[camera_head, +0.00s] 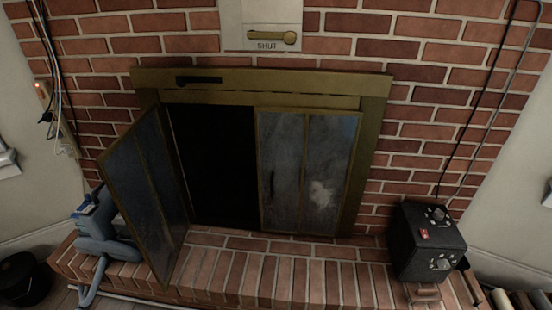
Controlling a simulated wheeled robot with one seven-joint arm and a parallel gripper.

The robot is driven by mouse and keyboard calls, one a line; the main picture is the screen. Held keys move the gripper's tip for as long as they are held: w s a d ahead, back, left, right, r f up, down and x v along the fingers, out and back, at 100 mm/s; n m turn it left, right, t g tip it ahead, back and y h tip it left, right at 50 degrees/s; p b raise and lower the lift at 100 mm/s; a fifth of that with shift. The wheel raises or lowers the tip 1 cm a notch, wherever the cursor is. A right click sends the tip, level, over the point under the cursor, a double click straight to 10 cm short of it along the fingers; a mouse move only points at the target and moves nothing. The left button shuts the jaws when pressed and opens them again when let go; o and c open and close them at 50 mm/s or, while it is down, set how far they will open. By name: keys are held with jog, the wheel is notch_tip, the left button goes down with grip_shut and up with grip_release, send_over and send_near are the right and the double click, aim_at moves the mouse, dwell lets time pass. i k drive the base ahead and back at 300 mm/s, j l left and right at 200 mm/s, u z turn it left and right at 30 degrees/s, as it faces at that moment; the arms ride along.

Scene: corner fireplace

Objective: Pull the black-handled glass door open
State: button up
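The brass-framed fireplace has two glass doors. The right glass door (310,165) lies closed, flush in the frame, with grey smudged panes and a pale patch. A thin dark upright handle (272,183) shows near its left edge. The left glass door (145,185) stands swung out over the hearth, and the dark firebox opening (215,165) shows beside it. No handle can be made out on the left door. My gripper is not in view.
The brick hearth (290,270) juts out below the doors. A black box with knobs (427,243) stands on its right end. A blue-grey device (100,235) is at the left end, close to the open door. A dark bin (22,280) stands at far left.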

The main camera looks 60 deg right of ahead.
aim_at(281, 138)
jog(key=l+z, duration=0.3)
jog(key=z, duration=0.2)
jog(key=i+l+z, duration=0.1)
jog(key=l+z, duration=0.2)
jog(key=z, duration=0.15)
